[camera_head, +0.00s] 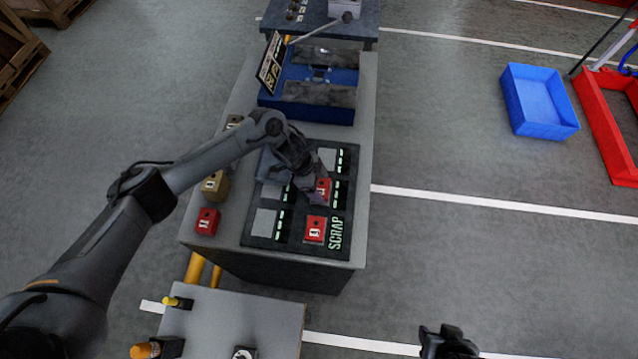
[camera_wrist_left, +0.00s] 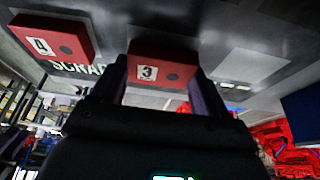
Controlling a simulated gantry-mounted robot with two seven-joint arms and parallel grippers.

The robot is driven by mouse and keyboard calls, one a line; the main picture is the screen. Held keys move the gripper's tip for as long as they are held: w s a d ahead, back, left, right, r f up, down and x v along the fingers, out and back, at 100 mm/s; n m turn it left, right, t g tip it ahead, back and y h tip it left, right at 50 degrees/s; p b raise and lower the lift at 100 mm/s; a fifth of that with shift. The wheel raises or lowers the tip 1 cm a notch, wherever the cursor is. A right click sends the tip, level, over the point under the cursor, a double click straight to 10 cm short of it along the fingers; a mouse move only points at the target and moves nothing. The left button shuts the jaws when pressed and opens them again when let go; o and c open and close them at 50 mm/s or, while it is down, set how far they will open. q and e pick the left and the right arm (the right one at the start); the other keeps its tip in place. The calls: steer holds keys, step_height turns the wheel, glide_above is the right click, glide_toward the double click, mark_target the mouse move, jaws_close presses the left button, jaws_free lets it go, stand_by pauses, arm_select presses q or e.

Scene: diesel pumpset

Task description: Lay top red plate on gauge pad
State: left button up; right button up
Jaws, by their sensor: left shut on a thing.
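My left gripper (camera_head: 318,192) is over the right part of a dark board and shut on a red plate (camera_head: 323,185). In the left wrist view this plate (camera_wrist_left: 160,72) carries a "3" and sits between the two fingers (camera_wrist_left: 160,88). I cannot tell whether it touches the board. Another red plate (camera_head: 315,229) lies on the board by the word SCRAP; in the wrist view a red plate (camera_wrist_left: 50,38) shows a "4". A third red plate (camera_head: 207,221) lies at the table's left edge. Light grey pads show on the board, one bare (camera_head: 265,222). My right gripper (camera_head: 446,342) shows only partly at the bottom edge.
The dark board (camera_head: 256,240) lies on a long grey table (camera_head: 365,140). A tan block (camera_head: 215,186) stands left of the board. A blue tray fixture (camera_head: 320,108) stands behind it. A blue bin (camera_head: 540,101) is on the floor at right. A smaller table (camera_head: 270,315) is in front.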

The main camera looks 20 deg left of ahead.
arm_select(q)
steer(key=shift+f, duration=0.25)
steer(key=shift+f+b, duration=0.3)
steer(key=shift+f, duration=0.05)
steer(key=shift+f, duration=0.1)
steer(key=o, duration=1.3)
steer(key=shift+o, duration=0.5)
steer(key=shift+a+r, duration=0.1)
steer(key=shift+r, duration=0.25)
steer(key=p+v, duration=0.1)
steer(key=v, duration=0.9)
steer(key=shift+r, duration=0.1)
